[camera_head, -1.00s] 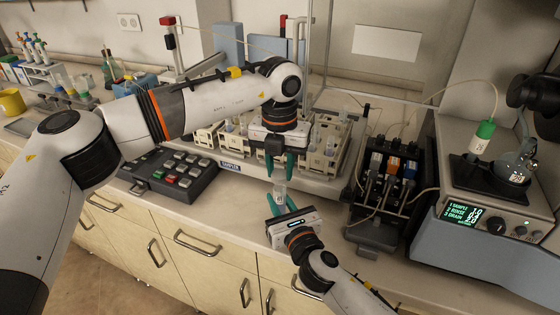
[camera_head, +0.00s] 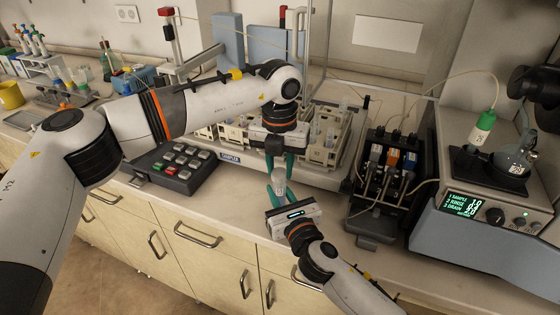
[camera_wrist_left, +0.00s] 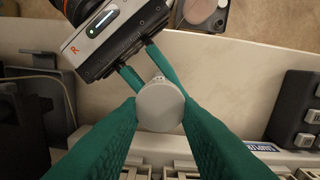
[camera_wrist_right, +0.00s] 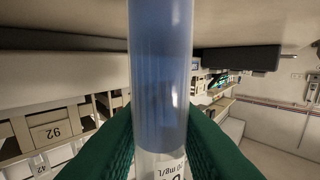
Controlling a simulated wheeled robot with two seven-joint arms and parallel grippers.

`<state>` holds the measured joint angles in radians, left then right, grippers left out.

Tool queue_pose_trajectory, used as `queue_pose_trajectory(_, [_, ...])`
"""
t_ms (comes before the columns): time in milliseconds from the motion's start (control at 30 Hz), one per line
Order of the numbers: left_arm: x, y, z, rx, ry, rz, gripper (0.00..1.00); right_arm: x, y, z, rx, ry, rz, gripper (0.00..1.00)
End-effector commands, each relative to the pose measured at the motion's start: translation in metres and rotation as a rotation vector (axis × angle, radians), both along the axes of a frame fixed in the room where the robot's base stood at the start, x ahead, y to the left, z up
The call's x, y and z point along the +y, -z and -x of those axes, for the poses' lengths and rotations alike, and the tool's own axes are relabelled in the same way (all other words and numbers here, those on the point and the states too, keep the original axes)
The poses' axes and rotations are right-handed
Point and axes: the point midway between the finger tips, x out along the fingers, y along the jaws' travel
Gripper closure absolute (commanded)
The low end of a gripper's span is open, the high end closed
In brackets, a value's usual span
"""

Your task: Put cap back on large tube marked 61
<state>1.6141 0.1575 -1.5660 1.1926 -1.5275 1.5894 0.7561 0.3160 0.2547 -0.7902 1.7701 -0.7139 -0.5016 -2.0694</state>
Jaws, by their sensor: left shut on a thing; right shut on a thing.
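My left gripper (camera_head: 279,166) points down above the front of the bench, shut on a pale round cap (camera_wrist_left: 160,107) that shows from above between its green fingers. Just below it, my right gripper (camera_head: 279,193) is shut on a clear tube (camera_head: 279,177). The tube stands roughly upright. In the right wrist view the tube (camera_wrist_right: 160,75) looks bluish and fills the middle between the green fingers. Its label reads "mg/L" in part; the large number is cut off by the frame edge. The cap is at the tube's top; I cannot tell whether they touch.
A sampler with white racks of tubes (camera_head: 325,150) stands behind the grippers. A dark keypad (camera_head: 172,165) is at left, a pump unit (camera_head: 385,180) at right, and the spectrometer (camera_head: 480,200) farther right. Bare counter (camera_head: 220,195) lies between the keypad and my right gripper.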

Motion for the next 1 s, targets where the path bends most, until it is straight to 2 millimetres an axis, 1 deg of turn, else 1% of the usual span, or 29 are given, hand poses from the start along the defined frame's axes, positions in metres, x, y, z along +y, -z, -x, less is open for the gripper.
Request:
queue_pose_trajectory(433, [0.000,0.000,0.000,0.000,0.000,0.000,0.91,0.000,0.000,0.000,0.001,0.000,0.000,1.00])
queue_pose_trajectory(1000, [0.000,0.012,0.000,0.000,0.001,0.001,0.91,0.000,0.000,0.000,0.001,0.000,0.000,1.00])
